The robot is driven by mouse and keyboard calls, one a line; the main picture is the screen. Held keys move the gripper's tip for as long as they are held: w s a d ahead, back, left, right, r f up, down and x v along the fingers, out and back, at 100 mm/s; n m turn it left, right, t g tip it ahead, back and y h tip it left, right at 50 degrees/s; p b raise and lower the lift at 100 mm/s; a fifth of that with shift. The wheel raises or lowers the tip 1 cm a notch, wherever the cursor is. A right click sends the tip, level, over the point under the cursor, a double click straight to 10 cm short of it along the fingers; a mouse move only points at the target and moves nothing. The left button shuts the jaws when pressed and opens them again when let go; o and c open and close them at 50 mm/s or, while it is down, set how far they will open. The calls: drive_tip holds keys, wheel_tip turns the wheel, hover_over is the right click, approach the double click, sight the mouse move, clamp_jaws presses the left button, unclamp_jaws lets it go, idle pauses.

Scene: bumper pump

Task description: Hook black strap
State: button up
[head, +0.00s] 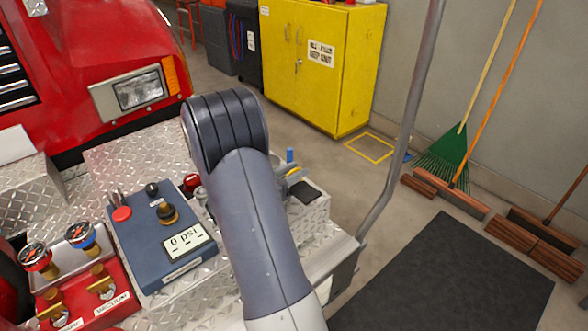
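A small flat black piece (305,192) lies on the metal bumper at the right of my arm. It may be the black strap, but it is too small to tell, and I see no clear hook. My arm rises from the bottom middle and bends at a dark ribbed joint. The part beyond the bend is hidden behind my own arm, so I cannot make out my gripper or whether it holds anything. A small blue upright piece (290,156) and a yellowish piece (292,172) show just right of the arm; what they belong to is unclear.
A blue pump panel (150,240) reading 0 psi and a red gauge panel (88,285) sit on the diamond-plate bumper, left of my arm. A grey pole (408,130) rises at right. A yellow cabinet (320,75) stands behind. A dark mat (450,275) lies on the floor.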

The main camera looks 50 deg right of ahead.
drive_tip(key=shift+d, duration=0.15)
clamp_jaws()
idle(0.6)
